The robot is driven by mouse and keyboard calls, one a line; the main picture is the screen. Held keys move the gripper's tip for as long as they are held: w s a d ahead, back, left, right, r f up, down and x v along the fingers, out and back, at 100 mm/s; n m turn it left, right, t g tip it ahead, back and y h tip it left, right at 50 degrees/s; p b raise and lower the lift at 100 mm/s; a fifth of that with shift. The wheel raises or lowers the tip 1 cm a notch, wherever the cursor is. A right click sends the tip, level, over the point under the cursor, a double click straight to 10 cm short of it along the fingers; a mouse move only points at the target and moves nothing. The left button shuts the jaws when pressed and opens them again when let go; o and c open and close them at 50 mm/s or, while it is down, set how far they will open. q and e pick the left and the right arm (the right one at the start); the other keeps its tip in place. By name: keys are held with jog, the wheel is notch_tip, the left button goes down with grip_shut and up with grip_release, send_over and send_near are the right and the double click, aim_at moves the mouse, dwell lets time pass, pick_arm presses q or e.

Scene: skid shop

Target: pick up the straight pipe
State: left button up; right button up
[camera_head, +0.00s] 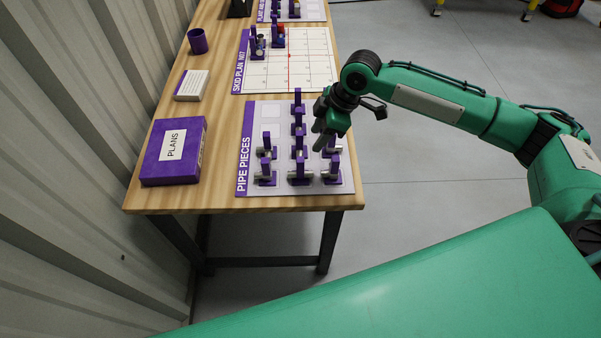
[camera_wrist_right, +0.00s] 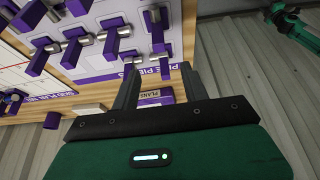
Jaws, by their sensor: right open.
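The pipe pieces board (camera_head: 247,130) lies at the near end of the wooden table. Several grey pipe pieces stand on it in purple holders. A grey piece with a purple holder (camera_head: 300,174) is in the front row. I cannot tell for sure which piece is the straight pipe. My right gripper (camera_head: 322,142) is open over the right part of the board and hides some of it. In the right wrist view, the open fingers (camera_wrist_right: 160,84) have nothing between them. Silver-ended pieces with purple holders (camera_wrist_right: 117,42) show beyond the fingertips. My left gripper is not in view.
A purple plans box (camera_head: 172,150) and a white block (camera_head: 191,85) lie left of the board. A purple cup (camera_head: 197,41) stands farther back. The skid plan board (camera_head: 310,70) lies behind, with a few pieces at its left. The corrugated wall (camera_head: 80,150) borders the table.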

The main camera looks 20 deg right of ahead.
aim_at(300, 165)
jog(key=p+x, duration=0.1)
jog(key=x, duration=0.7)
jog(key=shift+w+f+p, duration=0.1)
jog(key=shift+p, duration=0.2)
jog(key=p+x, duration=0.1)
jog(key=x, duration=0.1)
jog(key=p+x, duration=0.1)
jog(key=x, duration=0.2)
jog(key=shift+d, duration=0.25)
jog(key=shift+f, duration=0.25)
grip_shut()
